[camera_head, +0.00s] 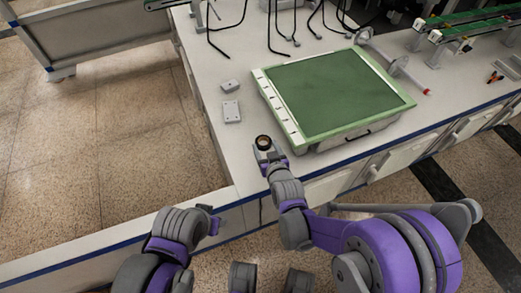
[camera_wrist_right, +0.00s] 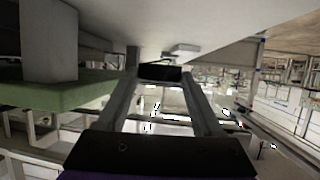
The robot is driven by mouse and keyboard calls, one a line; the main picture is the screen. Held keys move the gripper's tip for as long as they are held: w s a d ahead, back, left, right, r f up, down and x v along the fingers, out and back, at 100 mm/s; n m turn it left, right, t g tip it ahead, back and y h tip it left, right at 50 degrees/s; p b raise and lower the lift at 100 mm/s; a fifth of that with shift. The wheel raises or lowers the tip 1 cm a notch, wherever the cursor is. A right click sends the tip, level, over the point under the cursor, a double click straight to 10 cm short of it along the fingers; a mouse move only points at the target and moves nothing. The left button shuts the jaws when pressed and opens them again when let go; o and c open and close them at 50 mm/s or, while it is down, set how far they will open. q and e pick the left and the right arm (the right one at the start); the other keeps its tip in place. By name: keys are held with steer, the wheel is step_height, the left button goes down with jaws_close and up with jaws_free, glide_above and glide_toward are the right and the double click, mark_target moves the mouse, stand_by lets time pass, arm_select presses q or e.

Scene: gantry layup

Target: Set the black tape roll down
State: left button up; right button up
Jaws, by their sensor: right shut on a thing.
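The black tape roll (camera_head: 263,142) is between the fingertips of my right gripper (camera_head: 264,150), at the near edge of the white worktop, left of the green mat's near corner. My right gripper is shut on the roll. In the right wrist view the roll (camera_wrist_right: 160,73) shows as a dark block between the two finger ends. Whether it touches the worktop is hard to tell. My left gripper (camera_head: 211,217) is low at the worktop's near left edge, away from the roll. Its finger gap is not clear.
A green cutting mat on a tray (camera_head: 408,101) fills the middle of the white worktop (camera_head: 225,157). Two small grey boxes (camera_head: 231,111) (camera_head: 229,85) lie left of it. Black cables (camera_head: 284,38) hang behind. The worktop left of the mat is mostly bare.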

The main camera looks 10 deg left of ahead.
step_height(320, 180, down, 6)
steer(key=shift+r+b, duration=0.1)
steer(key=shift+b, duration=0.75)
steer(key=shift+r, duration=0.1)
steer(key=shift+f, duration=0.2)
steer(key=o, duration=1.4)
steer(key=shift+c, duration=0.2)
steer(key=shift+r, duration=0.1)
steer(key=shift+r, duration=0.2)
steer(key=p+v, duration=0.1)
steer(key=v, duration=1.1)
